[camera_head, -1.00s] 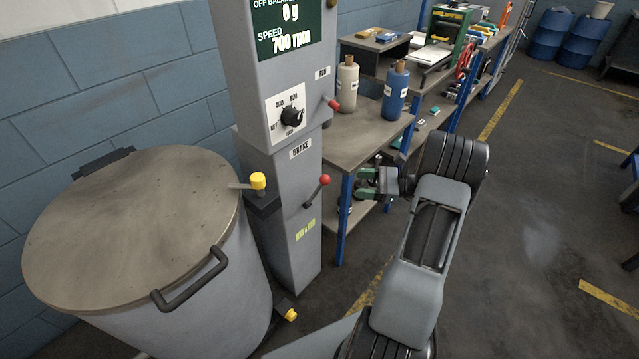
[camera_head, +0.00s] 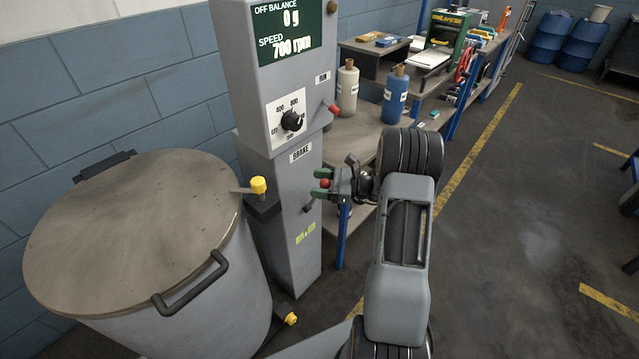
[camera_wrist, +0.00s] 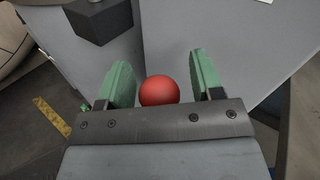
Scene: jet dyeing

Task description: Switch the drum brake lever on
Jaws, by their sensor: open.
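The brake lever's red ball knob (camera_head: 325,183) stands out from the grey control column (camera_head: 292,225), below the BRAKE label (camera_head: 300,152). My gripper (camera_head: 319,183) is open at the knob, with its green fingers on either side of it. In the wrist view the red knob (camera_wrist: 159,91) sits between the two open green fingers of my gripper (camera_wrist: 160,82), with a gap visible on both sides. Most of the lever's rod is hidden behind my gripper and the knob.
A large lidded drum (camera_head: 130,225) stands left of the column, with a yellow-knobbed clamp (camera_head: 258,186) between them. A rotary dial (camera_head: 291,121) and a RUN lever (camera_head: 334,109) are above. A workbench (camera_head: 355,140) with bottles stands behind my gripper.

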